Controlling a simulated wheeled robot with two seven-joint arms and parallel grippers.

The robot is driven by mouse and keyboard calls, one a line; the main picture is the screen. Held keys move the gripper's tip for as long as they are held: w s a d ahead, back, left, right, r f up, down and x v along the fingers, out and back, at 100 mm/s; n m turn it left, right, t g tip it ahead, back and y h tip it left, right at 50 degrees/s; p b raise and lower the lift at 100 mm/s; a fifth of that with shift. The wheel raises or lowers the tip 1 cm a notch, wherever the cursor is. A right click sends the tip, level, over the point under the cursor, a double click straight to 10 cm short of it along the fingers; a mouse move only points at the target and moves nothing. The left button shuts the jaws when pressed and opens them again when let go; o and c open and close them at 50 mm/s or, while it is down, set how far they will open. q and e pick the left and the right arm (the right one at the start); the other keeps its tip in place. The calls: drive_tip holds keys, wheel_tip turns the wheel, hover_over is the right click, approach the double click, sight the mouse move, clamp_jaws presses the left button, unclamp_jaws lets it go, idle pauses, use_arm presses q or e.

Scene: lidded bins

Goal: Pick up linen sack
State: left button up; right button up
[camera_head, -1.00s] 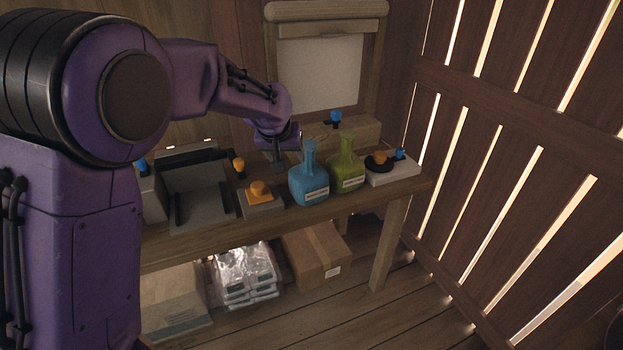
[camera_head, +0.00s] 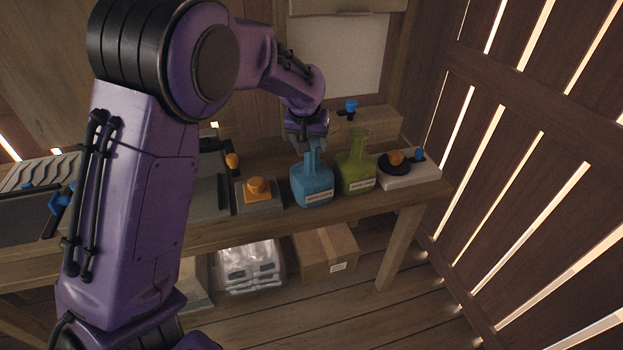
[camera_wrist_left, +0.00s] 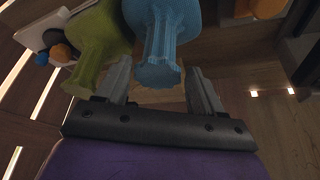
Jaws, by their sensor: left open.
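A blue bottle-shaped object (camera_head: 312,187) with a narrow neck, flared mouth and pale label stands upright on the wooden bench. Its surface looks finely ribbed in the left wrist view (camera_wrist_left: 162,45). A similar green one (camera_head: 356,175) stands close to its right. I cannot tell whether either is the linen sack; nothing else in view plainly looks like one. My left gripper (camera_head: 308,143) is just above the blue object. In the left wrist view the open fingers (camera_wrist_left: 160,80) are on either side of its neck, with gaps. My right gripper is not in view.
An orange button box (camera_head: 258,190) stands left of the blue object. A white base with a black disc (camera_head: 393,163) stands right of the green one. A cardboard box (camera_head: 325,252) and clear-wrapped packages (camera_head: 248,266) lie below the bench. The slatted wall is at right.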

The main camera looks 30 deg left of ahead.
sight(312, 152)
use_arm(q)
drive_tip(key=p+x, duration=0.1)
drive_tip(key=x, duration=0.4)
drive_tip(key=shift+d, duration=0.2)
drive_tip(key=shift+a+f, duration=0.15)
drive_tip(key=shift+f, duration=0.15)
clamp_jaws()
drive_tip(key=shift+r, duration=0.1)
